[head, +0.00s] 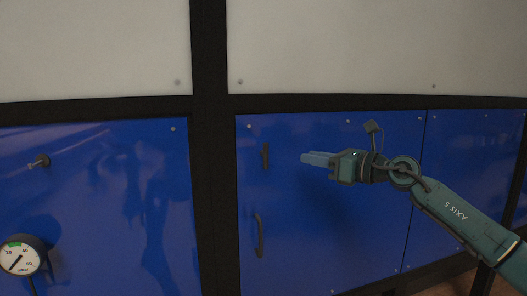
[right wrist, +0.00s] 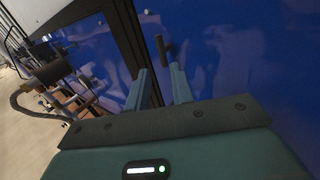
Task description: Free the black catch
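The black catch (head: 265,156) is a short upright bar near the upper left corner of the blue door panel (head: 330,240), beside the dark post. It also shows in the right wrist view (right wrist: 162,48), beyond my fingertips. My right gripper (head: 304,157) comes in from the right, to the right of the catch and at about its height, pointing toward it. In the right wrist view its two fingers (right wrist: 160,72) stand apart with nothing between them. They do not appear to touch the catch. My left gripper is in neither view.
A dark curved handle (head: 259,235) is on the same panel, below the catch. A dark frame post (head: 212,200) runs just left of the panel. A round gauge (head: 20,257) and a small knob (head: 40,161) are at the far left.

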